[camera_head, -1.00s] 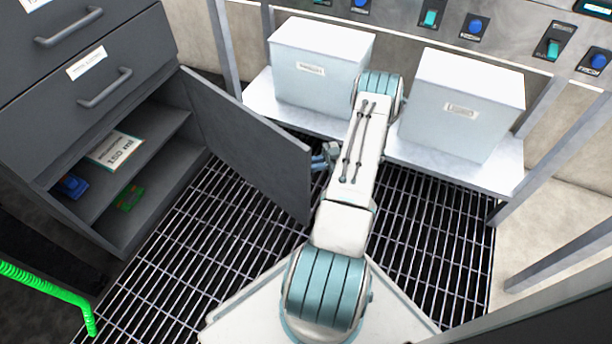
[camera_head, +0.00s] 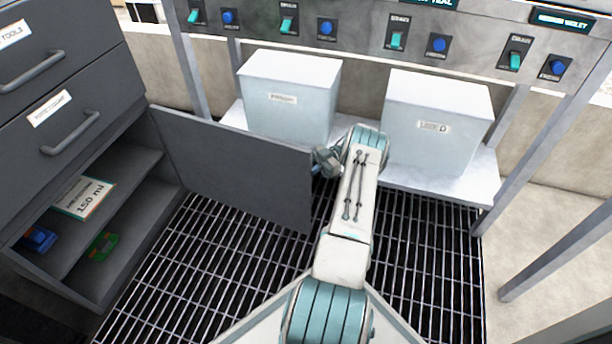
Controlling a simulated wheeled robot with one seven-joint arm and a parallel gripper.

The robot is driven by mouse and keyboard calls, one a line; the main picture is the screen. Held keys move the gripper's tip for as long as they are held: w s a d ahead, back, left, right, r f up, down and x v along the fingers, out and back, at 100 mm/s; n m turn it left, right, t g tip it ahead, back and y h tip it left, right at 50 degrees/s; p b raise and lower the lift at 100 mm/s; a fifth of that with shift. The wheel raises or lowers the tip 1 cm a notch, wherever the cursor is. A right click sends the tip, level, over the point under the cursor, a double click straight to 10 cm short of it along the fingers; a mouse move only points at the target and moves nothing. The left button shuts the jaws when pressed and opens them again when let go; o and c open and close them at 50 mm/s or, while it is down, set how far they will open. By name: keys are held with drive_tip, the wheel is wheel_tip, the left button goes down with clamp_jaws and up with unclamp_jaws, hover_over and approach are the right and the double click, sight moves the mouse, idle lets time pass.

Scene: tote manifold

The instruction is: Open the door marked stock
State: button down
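A dark grey cabinet door (camera_head: 232,174) stands swung wide open from the lower part of a grey cabinet at the left. Its hinge side is at the cabinet and its free edge points right, toward my arm. No marking shows on the face in view. My gripper (camera_head: 322,165) is at the door's free edge, near its upper corner. The fingers are small and partly hidden by the door and my arm, so I cannot tell whether they touch it or are open or shut.
Inside the cabinet shelves (camera_head: 125,178) are a 150 ml card (camera_head: 84,197), a blue item (camera_head: 40,240) and a green item (camera_head: 103,246). Drawers (camera_head: 65,95) sit above. Two white bins (camera_head: 290,98) (camera_head: 437,120) stand on a shelf behind my arm. A switch panel (camera_head: 360,35) runs above.

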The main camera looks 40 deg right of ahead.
drive_tip(key=shift+w, duration=0.35)
